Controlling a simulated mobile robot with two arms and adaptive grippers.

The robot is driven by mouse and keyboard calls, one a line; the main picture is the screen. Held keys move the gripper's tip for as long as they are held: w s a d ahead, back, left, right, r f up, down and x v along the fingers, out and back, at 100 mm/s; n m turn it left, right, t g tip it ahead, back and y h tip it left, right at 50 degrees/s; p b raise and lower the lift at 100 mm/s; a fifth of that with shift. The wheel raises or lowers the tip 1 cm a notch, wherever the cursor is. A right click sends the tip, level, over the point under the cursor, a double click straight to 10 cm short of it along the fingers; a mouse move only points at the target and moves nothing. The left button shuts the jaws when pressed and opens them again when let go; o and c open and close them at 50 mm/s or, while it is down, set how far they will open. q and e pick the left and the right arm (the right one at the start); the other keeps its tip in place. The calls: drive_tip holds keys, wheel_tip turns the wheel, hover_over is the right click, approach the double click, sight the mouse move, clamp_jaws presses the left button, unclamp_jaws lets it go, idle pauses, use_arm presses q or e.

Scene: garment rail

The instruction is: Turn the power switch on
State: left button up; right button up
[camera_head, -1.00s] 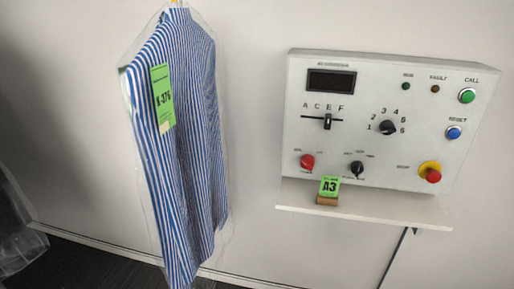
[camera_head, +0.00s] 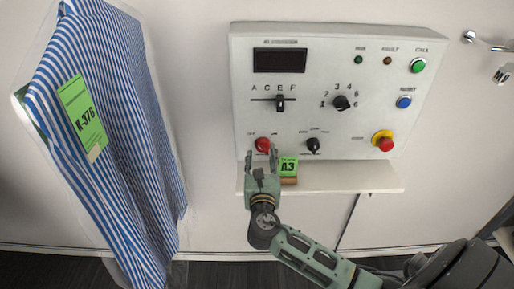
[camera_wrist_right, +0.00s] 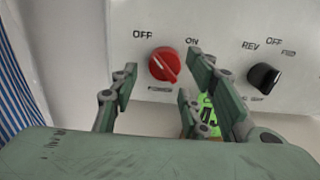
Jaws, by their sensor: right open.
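The power switch is a red rotary knob (camera_head: 263,144) at the lower left of the white control panel (camera_head: 410,130). In the right wrist view the red knob (camera_wrist_right: 164,65) sits between the labels OFF and ON, and its pointer ridge slants toward the lower right. My right gripper (camera_head: 262,158) is open just below and in front of the knob. In the wrist view its fingers (camera_wrist_right: 165,85) stand apart on both sides of the knob, with nothing held. I cannot tell whether they touch it. My left gripper is not in view.
A black knob (camera_wrist_right: 264,77) is right of the red one. A green A3 tag (camera_head: 288,166) stands on the shelf (camera_head: 350,178), close to my gripper. A red emergency button (camera_head: 385,144) is farther right. A bagged striped shirt (camera_head: 110,130) hangs left.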

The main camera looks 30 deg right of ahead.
sight(261, 150)
drive_tip(key=x, duration=0.3)
drive_tip(key=shift+w+d, duration=0.15)
drive_tip(key=shift+w, duration=0.25)
drive_tip(key=shift+c, duration=0.2)
drive_tip(key=c, duration=0.9)
